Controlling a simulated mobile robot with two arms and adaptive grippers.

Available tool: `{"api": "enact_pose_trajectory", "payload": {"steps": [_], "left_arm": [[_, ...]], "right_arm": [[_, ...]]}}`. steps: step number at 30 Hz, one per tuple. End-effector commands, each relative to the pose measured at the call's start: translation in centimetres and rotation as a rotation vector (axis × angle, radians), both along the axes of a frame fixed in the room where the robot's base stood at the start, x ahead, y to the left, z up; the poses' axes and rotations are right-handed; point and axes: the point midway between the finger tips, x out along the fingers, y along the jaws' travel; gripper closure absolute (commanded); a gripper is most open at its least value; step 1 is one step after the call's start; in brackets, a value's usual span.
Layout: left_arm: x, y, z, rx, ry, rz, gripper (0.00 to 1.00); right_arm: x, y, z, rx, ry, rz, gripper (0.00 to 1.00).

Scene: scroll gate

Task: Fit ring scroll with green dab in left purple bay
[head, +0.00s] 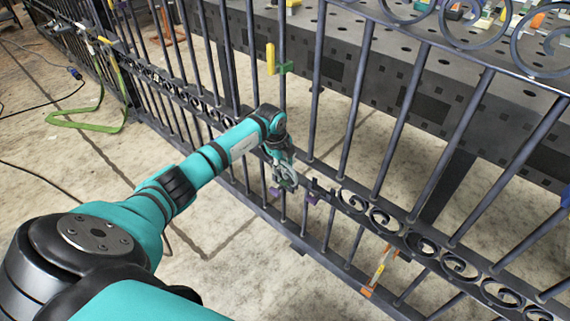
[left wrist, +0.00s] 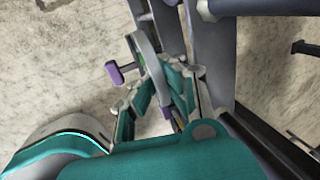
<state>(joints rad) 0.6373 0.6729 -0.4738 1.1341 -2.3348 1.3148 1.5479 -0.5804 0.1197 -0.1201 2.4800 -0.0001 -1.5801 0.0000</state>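My left gripper (head: 285,178) is at the gate's lower scroll row, at a gap between the bars. In the left wrist view its teal fingers (left wrist: 155,92) close around the lower part of a grey ring scroll (left wrist: 146,52). A small green patch shows on the ring's inner side. Purple marks stand close by: one (left wrist: 114,74) to the left of the ring, another (left wrist: 167,112) beside the fingers. In the head view purple marks show at the left (head: 275,191) and right (head: 312,198) of the gripper. The fingers partly hide the ring and bay. My right gripper is not in view.
The dark metal gate (head: 405,100) has upright bars and rows of scrolls. A perforated table (head: 470,75) with loose parts stands behind. A green strap (head: 110,95) hangs at left.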

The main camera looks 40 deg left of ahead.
Motion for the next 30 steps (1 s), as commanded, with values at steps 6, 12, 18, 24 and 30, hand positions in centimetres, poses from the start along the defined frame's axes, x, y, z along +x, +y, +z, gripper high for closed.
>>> {"api": "enact_pose_trajectory", "payload": {"steps": [6, 12, 18, 24, 30], "left_arm": [[-0.1, 0.0, -0.1, 0.000, 0.003, 0.000, 0.72], [0.0, 0.0, -0.1, 0.000, 0.001, 0.000, 0.67], [-0.1, 0.0, 0.4, 0.000, -0.002, 0.000, 0.67], [-0.9, 0.2, 3.5, 0.003, -0.004, -0.002, 0.67], [-2.1, 0.3, 7.7, 0.003, -0.001, -0.001, 0.67]], "right_arm": [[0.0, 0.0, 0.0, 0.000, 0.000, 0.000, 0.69], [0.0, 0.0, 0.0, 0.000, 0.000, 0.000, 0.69], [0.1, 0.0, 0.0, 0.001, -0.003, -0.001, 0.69], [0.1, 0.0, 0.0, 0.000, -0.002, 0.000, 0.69], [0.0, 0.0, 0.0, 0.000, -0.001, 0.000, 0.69]]}}
